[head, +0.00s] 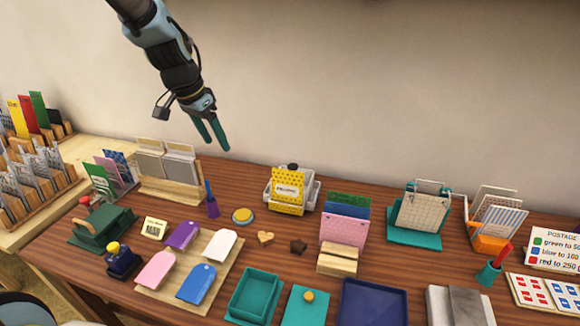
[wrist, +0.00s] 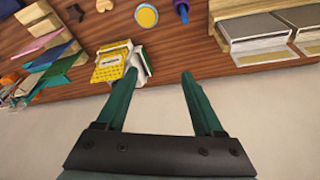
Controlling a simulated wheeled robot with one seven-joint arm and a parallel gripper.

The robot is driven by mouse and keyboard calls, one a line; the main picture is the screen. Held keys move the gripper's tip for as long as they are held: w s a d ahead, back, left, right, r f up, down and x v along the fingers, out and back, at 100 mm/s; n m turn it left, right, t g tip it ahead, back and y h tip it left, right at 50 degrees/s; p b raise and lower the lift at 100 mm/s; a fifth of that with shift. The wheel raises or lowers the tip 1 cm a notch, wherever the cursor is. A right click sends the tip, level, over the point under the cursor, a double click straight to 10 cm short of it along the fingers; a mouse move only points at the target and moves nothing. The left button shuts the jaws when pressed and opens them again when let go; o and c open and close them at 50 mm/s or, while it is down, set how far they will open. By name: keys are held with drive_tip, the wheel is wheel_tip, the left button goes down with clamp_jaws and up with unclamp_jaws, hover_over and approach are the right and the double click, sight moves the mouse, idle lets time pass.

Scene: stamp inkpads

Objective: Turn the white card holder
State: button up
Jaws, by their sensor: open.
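The white card holder (head: 313,192) stands at the back middle of the wooden table. A yellow dotted card with a white label (head: 287,188) stands at its front, and a dark knob shows at its top. In the wrist view the white holder (wrist: 107,73) lies just left of my left fingertip, with the yellow card in it. My gripper (head: 216,148) is open and empty, with dark green fingers. In the head view it hangs above and to the left of the holder. The fingers (wrist: 160,76) appear apart from the holder in the wrist view.
A wooden rack with grey cards (head: 168,193) stands left of the holder. A yellow round pad (head: 242,215) and a purple cup (head: 212,208) are between them. A wooden holder with coloured cards (head: 343,230) stands to the right. The wall is close behind.

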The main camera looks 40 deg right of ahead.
sight(292, 166)
drive_tip(key=s+d+f+m+g+h, duration=0.1)
drive_tip(key=s+d+m, duration=0.2)
drive_tip(key=d, duration=0.4)
drive_tip(key=s+d+f+m, duration=0.1)
drive_tip(key=s+d+m, duration=0.15)
drive_tip(key=d, duration=0.45)
drive_tip(key=shift+n, duration=0.25)
drive_tip(key=p+x, duration=0.1)
drive_tip(key=x, duration=0.2)
drive_tip(key=p+x, duration=0.1)
drive_tip(key=x, duration=0.2)
drive_tip(key=s+p+x, duration=0.1)
drive_tip(key=x, duration=0.3)
drive_tip(key=shift+d, duration=0.25)
clamp_jaws()
